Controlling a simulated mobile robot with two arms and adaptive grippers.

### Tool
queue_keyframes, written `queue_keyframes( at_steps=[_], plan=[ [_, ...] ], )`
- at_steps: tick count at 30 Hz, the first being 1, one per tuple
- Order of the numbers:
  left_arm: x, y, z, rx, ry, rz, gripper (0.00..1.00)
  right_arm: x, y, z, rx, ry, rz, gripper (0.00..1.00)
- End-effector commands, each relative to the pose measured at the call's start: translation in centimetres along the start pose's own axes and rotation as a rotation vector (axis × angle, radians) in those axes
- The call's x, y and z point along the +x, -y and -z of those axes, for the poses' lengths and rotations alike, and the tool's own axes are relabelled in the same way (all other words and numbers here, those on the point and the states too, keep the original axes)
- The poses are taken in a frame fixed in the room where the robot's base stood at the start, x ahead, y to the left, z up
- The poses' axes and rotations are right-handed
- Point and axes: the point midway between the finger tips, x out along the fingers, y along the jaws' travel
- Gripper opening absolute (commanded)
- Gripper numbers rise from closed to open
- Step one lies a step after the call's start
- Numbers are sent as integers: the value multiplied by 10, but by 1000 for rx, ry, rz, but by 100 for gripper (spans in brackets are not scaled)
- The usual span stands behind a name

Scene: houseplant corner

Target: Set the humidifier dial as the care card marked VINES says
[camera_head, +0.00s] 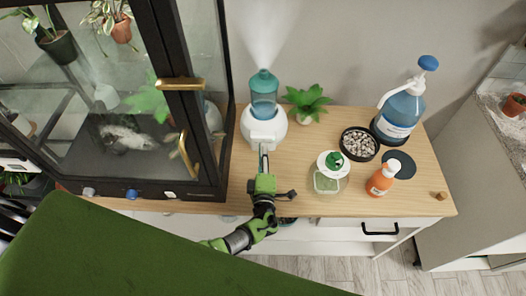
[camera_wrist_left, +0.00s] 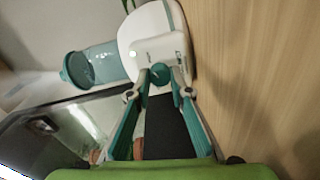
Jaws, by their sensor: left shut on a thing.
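The humidifier (camera_head: 250,128) is a white rounded body with a teal water tank (camera_head: 264,88) on top, and mist rises from it. It stands on the wooden cabinet top beside the glass case, and it also shows in the left wrist view (camera_wrist_left: 150,22). My left gripper (camera_head: 263,150) reaches its front. In the left wrist view the fingers (camera_wrist_left: 161,84) close around the teal dial (camera_wrist_left: 160,72) on the front housing. The dial's marks and setting are too small to read. I can make out no care card marked VINES. My right gripper is not in view.
The black-framed glass case (camera_head: 205,185) with brass handles stands close left. To the right are a green plant (camera_head: 308,98), a bowl of pebbles (camera_head: 359,144), a large blue pump bottle (camera_head: 400,110), an orange bottle (camera_head: 381,179) and a lidded green jar (camera_head: 328,183).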

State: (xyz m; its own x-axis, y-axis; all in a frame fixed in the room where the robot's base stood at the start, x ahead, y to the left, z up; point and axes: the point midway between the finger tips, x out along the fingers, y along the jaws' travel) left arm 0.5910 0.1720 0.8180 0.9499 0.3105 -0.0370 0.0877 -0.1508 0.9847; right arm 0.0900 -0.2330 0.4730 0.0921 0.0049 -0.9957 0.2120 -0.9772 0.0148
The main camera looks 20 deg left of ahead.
Motion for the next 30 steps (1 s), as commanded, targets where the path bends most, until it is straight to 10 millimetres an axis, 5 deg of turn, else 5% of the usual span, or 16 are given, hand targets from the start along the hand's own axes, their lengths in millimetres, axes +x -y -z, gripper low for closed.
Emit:
queue_keyframes(
  at_steps=[24, 25, 27, 30],
  plan=[
    [0, 0, -1, 128, -3, -4, 0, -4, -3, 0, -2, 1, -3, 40],
    [0, 0, -1, 128, -3, -4, 22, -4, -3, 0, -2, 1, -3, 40],
    [0, 0, -1, 128, -4, -4, 37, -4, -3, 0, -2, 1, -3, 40],
    [0, 0, -1, 128, -4, -4, 37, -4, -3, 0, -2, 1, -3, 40]
  ],
)
